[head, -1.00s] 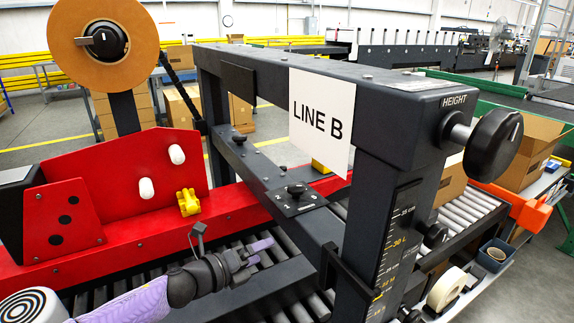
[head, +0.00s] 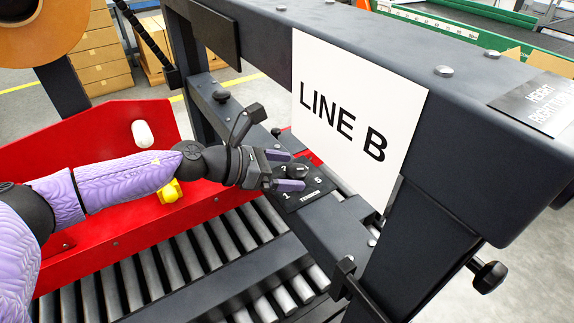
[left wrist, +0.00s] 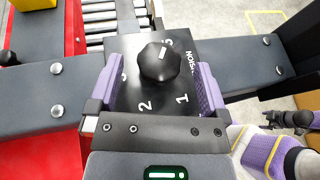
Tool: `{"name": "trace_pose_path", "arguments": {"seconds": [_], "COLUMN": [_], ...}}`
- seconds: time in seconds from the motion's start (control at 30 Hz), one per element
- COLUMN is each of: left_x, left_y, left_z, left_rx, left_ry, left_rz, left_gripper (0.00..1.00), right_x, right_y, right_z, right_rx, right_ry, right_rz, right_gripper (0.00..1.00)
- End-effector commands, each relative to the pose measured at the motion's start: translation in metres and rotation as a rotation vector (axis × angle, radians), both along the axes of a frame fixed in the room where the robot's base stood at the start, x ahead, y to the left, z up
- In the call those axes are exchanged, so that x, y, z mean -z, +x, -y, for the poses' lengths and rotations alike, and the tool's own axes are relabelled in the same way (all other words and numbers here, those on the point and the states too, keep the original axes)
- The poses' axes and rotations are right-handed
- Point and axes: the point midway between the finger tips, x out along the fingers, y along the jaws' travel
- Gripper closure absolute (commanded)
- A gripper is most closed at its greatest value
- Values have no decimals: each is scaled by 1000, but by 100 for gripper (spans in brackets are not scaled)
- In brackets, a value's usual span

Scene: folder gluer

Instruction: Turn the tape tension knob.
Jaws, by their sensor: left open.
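The tension knob (left wrist: 160,62) is black and faceted with a white mark on top. It sits on a dark plate (left wrist: 140,98) marked TENSION with numbers around it; 1, 2 and 5 are readable. My left gripper (head: 288,170) comes in from the left at the plate in the head view, partly covering the knob. In the left wrist view its purple fingers stand open on either side of the knob, with gaps to it. Purple and black parts of my own body show at the lower right there; a right gripper cannot be made out clearly.
The LINE B sign (head: 343,108) hangs from the dark upper beam (head: 470,120), just right of my left gripper. Below lies the roller conveyor (head: 170,270) with a red side guard (head: 90,150). A smaller knob (head: 221,96) stands farther back on the crossbar.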

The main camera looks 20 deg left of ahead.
Motion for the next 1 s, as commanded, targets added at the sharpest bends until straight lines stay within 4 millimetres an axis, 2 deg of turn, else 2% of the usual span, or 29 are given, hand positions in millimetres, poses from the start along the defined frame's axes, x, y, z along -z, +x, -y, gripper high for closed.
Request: {"name": "trace_pose_path", "arguments": {"seconds": [0.3, 0.73, 0.77, 1.0], "left_x": [2, 2, 2, -2], "left_y": [3, 3, 3, 2], "left_z": [4, 4, 4, 4], "left_rx": [-1, -2, -2, -29], "left_ry": [0, -1, -1, -2], "left_rz": [0, -1, -1, -2], "left_gripper": [1, 92, 95, 95], "right_x": [0, 0, 0, -13], "right_y": [2, 3, 3, 4], "right_z": [0, -1, -1, -1], "right_rx": [1, 1, 1, -1], "right_ry": [0, 1, 1, 2], "right_rz": [5, 6, 6, 10], "right_gripper": [11, 11, 11, 11]}}
